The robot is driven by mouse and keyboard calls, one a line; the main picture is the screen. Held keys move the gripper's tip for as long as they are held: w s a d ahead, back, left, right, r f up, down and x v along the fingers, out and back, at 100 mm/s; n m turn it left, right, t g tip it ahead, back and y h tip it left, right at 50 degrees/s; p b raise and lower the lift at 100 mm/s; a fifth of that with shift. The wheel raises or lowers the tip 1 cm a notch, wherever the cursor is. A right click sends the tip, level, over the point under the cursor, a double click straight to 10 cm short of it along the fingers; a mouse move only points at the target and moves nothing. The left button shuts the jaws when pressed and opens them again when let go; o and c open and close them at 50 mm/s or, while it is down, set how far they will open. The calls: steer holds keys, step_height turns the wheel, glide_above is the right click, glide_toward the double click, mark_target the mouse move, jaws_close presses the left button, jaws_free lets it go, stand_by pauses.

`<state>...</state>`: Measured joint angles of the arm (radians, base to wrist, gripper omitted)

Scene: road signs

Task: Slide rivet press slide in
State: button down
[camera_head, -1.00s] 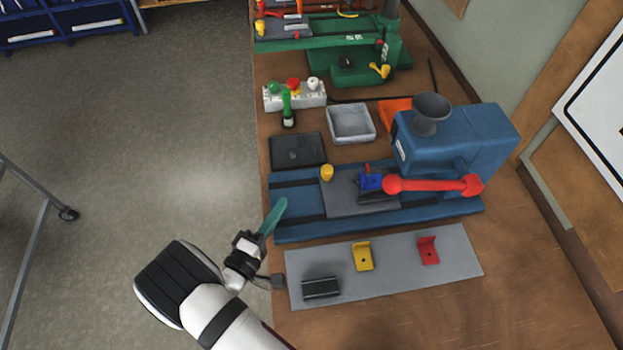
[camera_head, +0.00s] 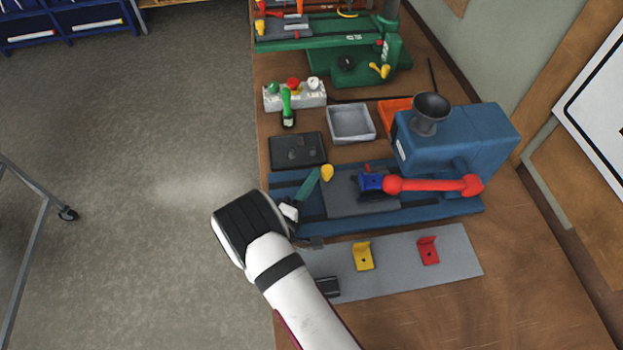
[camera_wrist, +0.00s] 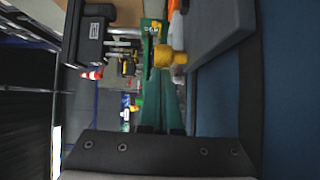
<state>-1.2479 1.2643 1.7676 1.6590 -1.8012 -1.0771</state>
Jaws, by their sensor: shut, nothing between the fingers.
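The blue rivet press (camera_head: 455,135) stands on the wooden bench, with a red lever (camera_head: 430,185) at its front. Its grey slide (camera_head: 345,198) lies on the blue rail bed (camera_head: 415,214), with its left part clear of the press head. A blue fixture (camera_head: 371,182) sits on the slide. A yellow knob (camera_head: 327,172) stands at the slide's far left corner. My gripper (camera_head: 315,171), with green fingers, is shut and empty, its tips just left of the knob. In the wrist view the knob (camera_wrist: 170,57) shows close beside the fingers; contact is unclear.
A grey mat (camera_head: 395,270) in front holds a yellow bracket (camera_head: 363,256), a red bracket (camera_head: 428,250) and a dark block (camera_head: 327,286). Behind are a black tray (camera_head: 298,150), a grey bin (camera_head: 350,123) and a button box (camera_head: 295,95). Open floor lies left.

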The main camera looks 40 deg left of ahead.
mark_target(346, 184)
steer(key=w+d, duration=0.6)
steer(key=shift+w, duration=0.1)
